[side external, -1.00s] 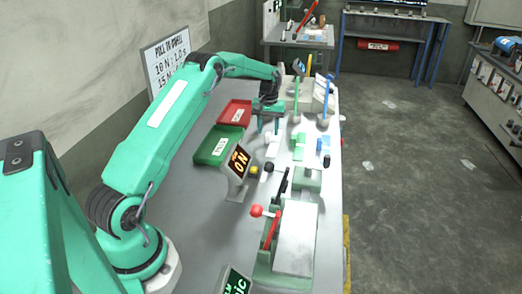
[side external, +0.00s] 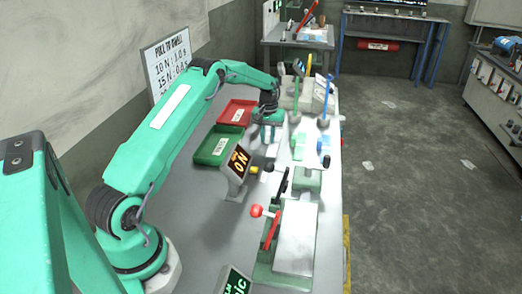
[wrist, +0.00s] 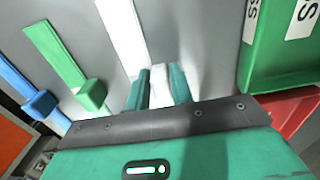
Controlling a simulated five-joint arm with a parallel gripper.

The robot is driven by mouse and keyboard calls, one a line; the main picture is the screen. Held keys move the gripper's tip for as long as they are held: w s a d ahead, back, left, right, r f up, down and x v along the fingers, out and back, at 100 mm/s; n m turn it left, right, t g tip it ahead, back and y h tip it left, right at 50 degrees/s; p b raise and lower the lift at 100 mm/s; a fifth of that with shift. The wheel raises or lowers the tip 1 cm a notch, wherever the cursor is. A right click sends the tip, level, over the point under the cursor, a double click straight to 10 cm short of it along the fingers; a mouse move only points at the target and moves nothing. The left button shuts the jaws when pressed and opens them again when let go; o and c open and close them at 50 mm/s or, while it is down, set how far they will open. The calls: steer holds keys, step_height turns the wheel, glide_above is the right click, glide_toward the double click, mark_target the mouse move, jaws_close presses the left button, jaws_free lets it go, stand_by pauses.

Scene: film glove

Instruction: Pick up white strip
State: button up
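The white strip (wrist: 122,28) lies flat on the grey bench in the wrist view, running away from me. A small white block (wrist: 160,80) at its near end sits between the two fingers of my gripper (wrist: 160,88). The fingers look closed against the block's two sides, with little or no gap. In the side view my gripper (side external: 269,135) is low over the bench. The strip there (side external: 267,152) is partly hidden by the fingers.
A green strip (wrist: 55,52) and a blue strip (wrist: 18,82), each with a block, lie to the left in the wrist view. A green tray (side external: 212,160) and red tray (side external: 230,121) lie left of my gripper in the side view. Upright posts stand to the right.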

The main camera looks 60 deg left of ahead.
mark_target(268, 135)
jaws_close()
steer(key=shift+r, duration=0.15)
steer(key=shift+r, duration=0.5)
step_height(268, 135, up, 3)
steer(key=shift+d+r, duration=0.1)
steer(key=d+r, duration=0.6)
steer(key=d, duration=0.5)
steer(key=shift+s+d+r, duration=0.2)
steer(key=shift+s+r, duration=0.05)
